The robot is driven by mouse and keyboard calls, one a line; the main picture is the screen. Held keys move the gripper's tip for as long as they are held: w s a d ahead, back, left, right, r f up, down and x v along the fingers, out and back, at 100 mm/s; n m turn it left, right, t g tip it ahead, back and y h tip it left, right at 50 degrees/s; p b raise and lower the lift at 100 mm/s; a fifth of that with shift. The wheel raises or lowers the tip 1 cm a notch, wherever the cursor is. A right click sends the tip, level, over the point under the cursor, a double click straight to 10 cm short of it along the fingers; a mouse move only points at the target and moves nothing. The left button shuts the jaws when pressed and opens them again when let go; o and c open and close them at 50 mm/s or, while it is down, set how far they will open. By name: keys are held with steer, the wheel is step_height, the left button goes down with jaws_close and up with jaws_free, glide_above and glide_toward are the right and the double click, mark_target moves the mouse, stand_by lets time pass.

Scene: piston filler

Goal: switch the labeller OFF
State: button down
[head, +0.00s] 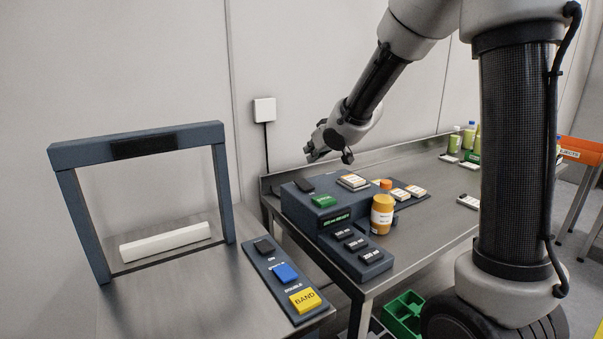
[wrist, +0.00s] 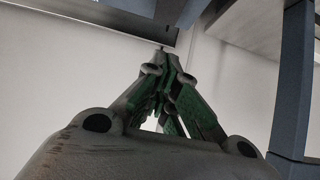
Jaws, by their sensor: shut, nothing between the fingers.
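A dark blue machine (head: 294,202) stands on the steel table, with a black switch (head: 304,185) and a green button (head: 323,201) on its top. I cannot read a name on it, so I cannot tell for sure that it is the labeller. My gripper (head: 314,153) hangs in the air above and behind this machine, apart from it. In the wrist view my gripper (wrist: 163,62) is shut and empty, its green-grey fingers together. The switch's position is too small to tell.
An orange-capped bottle (head: 382,213) stands beside a panel of black buttons (head: 357,245). At left is a blue arch frame (head: 67,154), with a control panel (head: 273,262) bearing black, blue and yellow BAND buttons. Green bottles (head: 469,137) stand at the back right.

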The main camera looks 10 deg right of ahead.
glide_above(303, 185)
steer(key=w, duration=0.1)
step_height(303, 185, down, 5)
steer(key=shift+a+r, duration=0.1)
step_height(303, 185, down, 2)
steer(key=shift+w+f, duration=0.1)
steer(key=shift+f, duration=0.6)
steer(key=shift+w+a+f, duration=0.1)
steer(key=shift+w+f, duration=0.15)
steer(key=shift+f, duration=0.15)
steer(key=shift+s, duration=0.15)
steer(key=shift+s+d+r, duration=0.15)
steer(key=shift+s+d, duration=0.1)
steer(key=shift+s, duration=0.35)
steer(key=shift+r, duration=0.1)
